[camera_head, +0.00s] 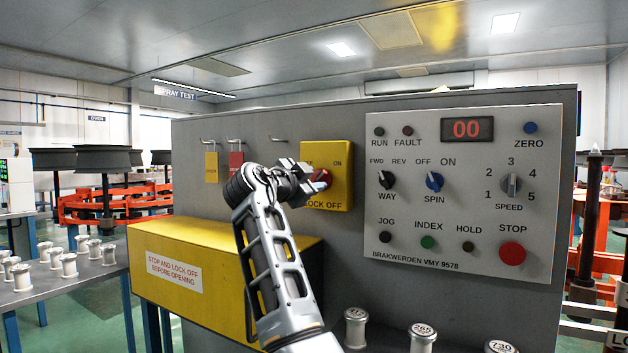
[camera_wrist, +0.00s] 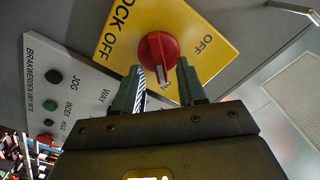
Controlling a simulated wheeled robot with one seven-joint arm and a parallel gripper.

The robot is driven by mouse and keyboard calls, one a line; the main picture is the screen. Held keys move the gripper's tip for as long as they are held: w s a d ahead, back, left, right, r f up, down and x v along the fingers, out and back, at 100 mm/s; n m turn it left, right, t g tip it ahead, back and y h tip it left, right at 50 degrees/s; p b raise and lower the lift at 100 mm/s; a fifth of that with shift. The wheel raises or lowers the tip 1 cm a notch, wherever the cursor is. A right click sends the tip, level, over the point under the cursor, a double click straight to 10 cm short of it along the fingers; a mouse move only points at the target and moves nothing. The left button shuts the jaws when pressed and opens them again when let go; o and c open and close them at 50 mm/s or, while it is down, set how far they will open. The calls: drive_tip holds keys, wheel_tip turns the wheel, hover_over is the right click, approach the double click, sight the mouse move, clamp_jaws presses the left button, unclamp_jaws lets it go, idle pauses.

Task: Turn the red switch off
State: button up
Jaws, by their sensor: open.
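The red switch (camera_head: 325,177) is a round knob on a yellow lock-off box (camera_head: 341,199) on the grey panel. In the wrist view the red switch (camera_wrist: 157,50) has a white mark pointing towards the ON label, with OFF to its right. My gripper (camera_head: 319,183) is at the switch and covers part of it in the head view. In the wrist view my gripper (camera_wrist: 159,69) is open, its fingertips on either side of the knob's near end. I cannot tell whether they touch it.
A control panel (camera_head: 400,238) with knobs, buttons and a red STOP button (camera_head: 512,253) is to the right. Yellow and red tags hang on hooks to the left. Metal spindles (camera_head: 423,335) stand below the panel.

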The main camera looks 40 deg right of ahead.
drive_tip(key=shift+w+d, duration=0.2)
drive_tip(key=shift+d, duration=0.45)
clamp_jaws()
